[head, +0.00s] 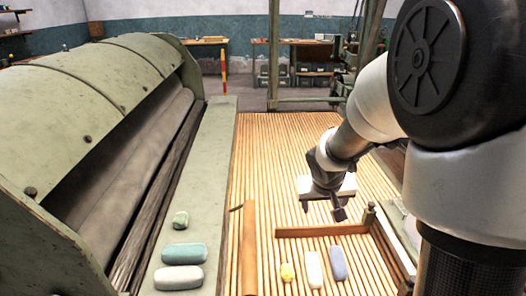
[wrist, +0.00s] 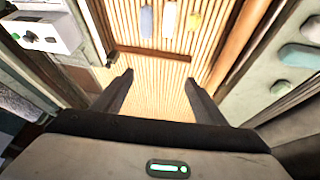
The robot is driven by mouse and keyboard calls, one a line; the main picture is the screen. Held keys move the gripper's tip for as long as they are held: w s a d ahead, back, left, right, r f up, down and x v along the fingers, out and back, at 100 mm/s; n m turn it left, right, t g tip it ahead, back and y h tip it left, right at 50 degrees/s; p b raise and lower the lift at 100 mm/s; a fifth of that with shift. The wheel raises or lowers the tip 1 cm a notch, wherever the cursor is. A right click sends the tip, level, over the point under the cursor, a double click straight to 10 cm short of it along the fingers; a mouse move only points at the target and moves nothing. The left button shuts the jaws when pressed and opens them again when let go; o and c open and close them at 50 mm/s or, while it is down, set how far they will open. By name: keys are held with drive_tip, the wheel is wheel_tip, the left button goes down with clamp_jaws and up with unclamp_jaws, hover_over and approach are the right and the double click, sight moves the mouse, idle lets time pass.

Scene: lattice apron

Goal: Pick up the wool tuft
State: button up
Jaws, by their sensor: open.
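A small lumpy yellow piece (head: 287,272), which looks most like a wool tuft, lies on the slatted apron (head: 262,150). A white oblong piece (head: 314,268) and a blue-grey oblong piece (head: 338,263) lie beside it to the right. In the wrist view, the yellow piece (wrist: 195,21), the white piece (wrist: 169,18) and the blue-grey piece (wrist: 146,20) show near the top edge. My gripper (head: 338,212) is open and empty above the slats, apart from the pieces and on the far side of a wooden bar. Its two fingers (wrist: 159,82) frame bare slats.
The wooden bar (head: 322,230) crosses the slats between my gripper and the pieces. A brown board (head: 249,245) runs along the left. A green ledge (head: 213,170) holds a green lump (head: 180,220), a teal piece (head: 184,253) and a pale piece (head: 179,278). Far slats are clear.

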drive_tip(key=w+a+f+b, duration=0.2)
drive_tip(key=w+f+b, duration=0.15)
drive_tip(key=f, duration=1.15)
drive_tip(key=n+g+y+b, duration=0.1)
drive_tip(key=y+b, duration=0.1)
approach(288, 271)
drive_tip(key=b+x, duration=0.1)
drive_tip(key=x, duration=0.1)
drive_tip(key=b+x, duration=0.1)
drive_tip(key=x, duration=0.1)
drive_tip(key=shift+d+b, duration=0.3)
drive_tip(key=shift+b, duration=0.05)
drive_tip(key=shift+a+b+x, duration=0.2)
drive_tip(key=shift+b+x, duration=0.1)
drive_tip(key=shift+x, duration=1.2)
drive_tip(key=shift+a+b+x, duration=0.15)
drive_tip(key=shift+b+x, duration=0.15)
drive_tip(key=shift+x, duration=1.2)
drive_tip(key=shift+c, duration=0.2)
drive_tip(key=c, duration=1.1)
